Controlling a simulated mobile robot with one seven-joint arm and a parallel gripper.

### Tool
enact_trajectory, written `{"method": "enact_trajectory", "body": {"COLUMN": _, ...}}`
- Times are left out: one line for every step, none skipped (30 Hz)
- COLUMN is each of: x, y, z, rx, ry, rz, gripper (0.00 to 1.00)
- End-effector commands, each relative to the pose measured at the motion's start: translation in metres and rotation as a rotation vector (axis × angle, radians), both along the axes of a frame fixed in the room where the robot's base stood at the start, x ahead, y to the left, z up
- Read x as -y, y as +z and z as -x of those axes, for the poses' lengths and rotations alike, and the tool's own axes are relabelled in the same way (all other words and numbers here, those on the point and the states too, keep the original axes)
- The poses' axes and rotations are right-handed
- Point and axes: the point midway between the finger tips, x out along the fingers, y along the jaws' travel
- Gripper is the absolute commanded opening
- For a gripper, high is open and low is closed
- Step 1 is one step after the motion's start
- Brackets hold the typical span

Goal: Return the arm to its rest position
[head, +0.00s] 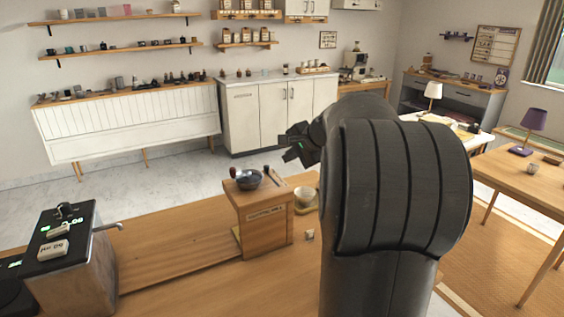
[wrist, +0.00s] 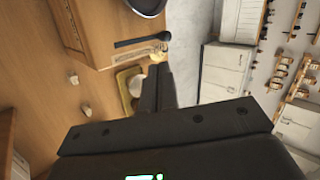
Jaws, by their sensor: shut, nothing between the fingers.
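My gripper (head: 295,148) shows in the head view left of my large dark arm, raised in the air above and behind the wooden box on the counter. In the wrist view its dark fingers (wrist: 158,88) are together with nothing between them. My arm fills the right middle of the head view and hides part of the counter and the room behind it.
A wooden box (head: 265,222) carries a dark bowl (head: 249,179). A white cup (head: 304,195) stands right of it, and a small cup (head: 309,235) in front. A metal machine (head: 72,262) stands at left. The counter between is clear.

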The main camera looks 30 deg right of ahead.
Motion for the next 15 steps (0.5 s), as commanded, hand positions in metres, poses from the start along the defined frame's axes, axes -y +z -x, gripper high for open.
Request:
{"method": "enact_trajectory", "body": {"x": 0.0007, "y": 0.0029, "z": 0.0031, "rx": 0.0, "ry": 0.0, "rz": 0.0, "gripper": 0.0}}
{"method": "enact_trajectory", "body": {"x": 0.001, "y": 0.0041, "z": 0.0044, "rx": 0.0, "ry": 0.0, "rz": 0.0, "gripper": 0.0}}
{"method": "enact_trajectory", "body": {"x": 0.0013, "y": 0.0052, "z": 0.0057, "rx": 0.0, "ry": -0.001, "rz": -0.001, "gripper": 0.0}}
{"method": "enact_trajectory", "body": {"x": 0.0015, "y": 0.0056, "z": 0.0063, "rx": 0.0, "ry": -0.001, "rz": -0.001, "gripper": 0.0}}
{"method": "enact_trajectory", "body": {"x": 0.0015, "y": 0.006, "z": 0.0067, "rx": 0.0, "ry": -0.001, "rz": -0.001, "gripper": 0.0}}
{"method": "enact_trajectory", "body": {"x": 0.0015, "y": 0.006, "z": 0.0069, "rx": 0.0, "ry": -0.001, "rz": -0.001, "gripper": 0.0}}
{"method": "enact_trajectory", "body": {"x": 0.0017, "y": 0.006, "z": 0.007, "rx": 0.0, "ry": -0.001, "rz": -0.001, "gripper": 0.0}}
{"method": "enact_trajectory", "body": {"x": 0.0017, "y": 0.0058, "z": 0.007, "rx": -0.001, "ry": -0.001, "rz": 0.0, "gripper": 0.0}}
{"method": "enact_trajectory", "body": {"x": 0.0017, "y": 0.0058, "z": 0.007, "rx": -0.001, "ry": -0.001, "rz": 0.0, "gripper": 0.0}}
{"method": "enact_trajectory", "body": {"x": 0.0016, "y": 0.0058, "z": 0.0069, "rx": -0.001, "ry": -0.001, "rz": 0.0, "gripper": 0.0}}
{"method": "enact_trajectory", "body": {"x": 0.0016, "y": 0.0058, "z": 0.0069, "rx": -0.001, "ry": -0.001, "rz": 0.0, "gripper": 0.0}}
{"method": "enact_trajectory", "body": {"x": 0.0016, "y": 0.0058, "z": 0.0069, "rx": -0.001, "ry": -0.001, "rz": 0.0, "gripper": 0.0}}
{"method": "enact_trajectory", "body": {"x": 0.0016, "y": 0.0056, "z": 0.0069, "rx": -0.001, "ry": -0.001, "rz": 0.0, "gripper": 0.0}}
{"method": "enact_trajectory", "body": {"x": 0.0016, "y": 0.0056, "z": 0.0069, "rx": -0.001, "ry": -0.001, "rz": 0.0, "gripper": 0.0}}
{"method": "enact_trajectory", "body": {"x": 0.0016, "y": 0.0056, "z": 0.0069, "rx": -0.001, "ry": -0.001, "rz": 0.0, "gripper": 0.0}}
